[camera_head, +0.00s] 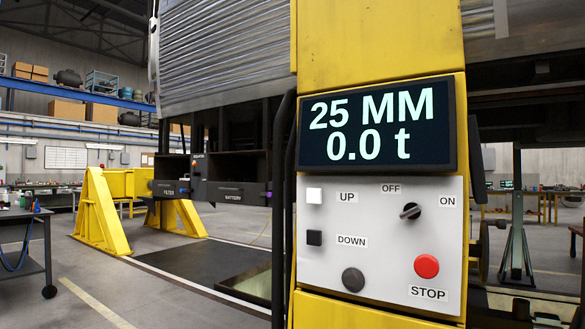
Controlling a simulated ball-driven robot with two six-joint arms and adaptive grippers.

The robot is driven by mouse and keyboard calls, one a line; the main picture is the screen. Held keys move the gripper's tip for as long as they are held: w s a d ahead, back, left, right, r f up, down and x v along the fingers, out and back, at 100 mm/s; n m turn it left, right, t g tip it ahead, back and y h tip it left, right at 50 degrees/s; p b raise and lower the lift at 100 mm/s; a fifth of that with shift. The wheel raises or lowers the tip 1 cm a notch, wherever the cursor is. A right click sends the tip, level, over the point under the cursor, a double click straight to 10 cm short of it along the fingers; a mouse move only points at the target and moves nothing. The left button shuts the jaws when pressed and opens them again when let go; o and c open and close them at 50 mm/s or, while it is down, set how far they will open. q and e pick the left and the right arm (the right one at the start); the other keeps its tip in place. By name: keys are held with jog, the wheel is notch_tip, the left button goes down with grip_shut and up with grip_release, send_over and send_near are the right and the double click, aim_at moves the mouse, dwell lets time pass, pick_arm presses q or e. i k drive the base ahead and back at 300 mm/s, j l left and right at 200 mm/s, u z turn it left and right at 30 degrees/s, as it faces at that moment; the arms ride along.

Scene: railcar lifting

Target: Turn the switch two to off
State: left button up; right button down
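A black rotary switch (410,211) sits on the white control panel (330,269) of a yellow lifting column, right of centre in the head view. An OFF label (391,189) is above it to the left, and an ON label (447,201) is to its right. The knob's bar lies slanted, its right end raised and seemingly towards ON; the exact setting is hard to tell. No label reading "two" shows. Neither of my grippers is in view.
The panel also has a white UP button (314,196), a black DOWN button (314,237), a dark round button (353,280) and a red STOP button (426,266). The display (377,124) above reads 25 MM, 0.0 t. A dark cart (25,255) stands left.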

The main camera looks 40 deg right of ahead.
aim_at(412, 210)
jog(key=z, duration=1.4)
